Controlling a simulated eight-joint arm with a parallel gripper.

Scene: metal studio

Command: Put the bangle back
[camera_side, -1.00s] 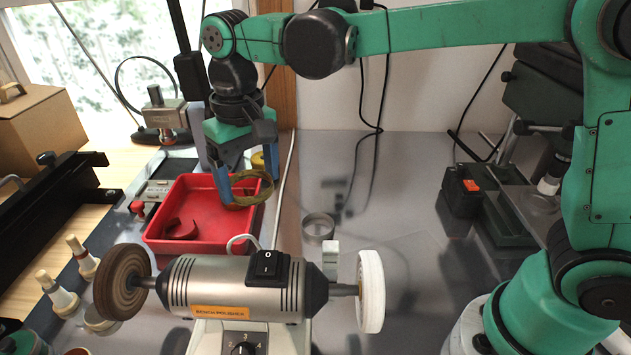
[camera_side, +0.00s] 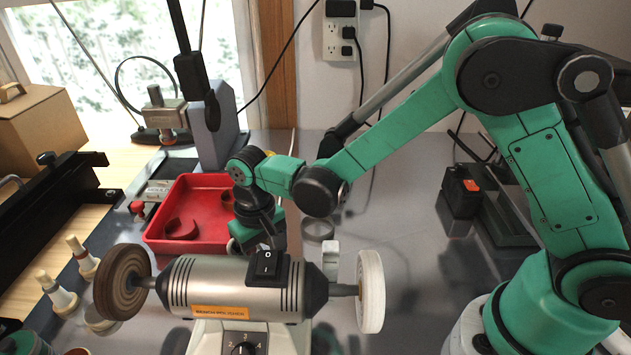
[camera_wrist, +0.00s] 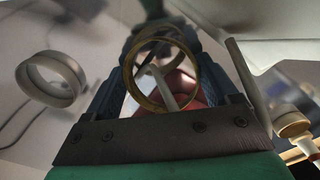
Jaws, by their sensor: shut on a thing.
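A brass-coloured bangle (camera_wrist: 150,104) is held between the two blue-grey fingers of my gripper (camera_wrist: 160,42) in the wrist view. My gripper is shut on it, and the ring's opening faces the wrist camera. In the side view my wrist is low behind the bench polisher (camera_side: 215,285), just right of the red tray (camera_side: 205,244). The polisher hides the fingers and the bangle there. The tray holds a curved red piece (camera_side: 181,229) at its left and another dark red curved piece (camera_side: 228,201) near my wrist.
A silver ring (camera_side: 319,229) lies on the grey table right of my wrist; it also shows in the wrist view (camera_wrist: 50,79).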

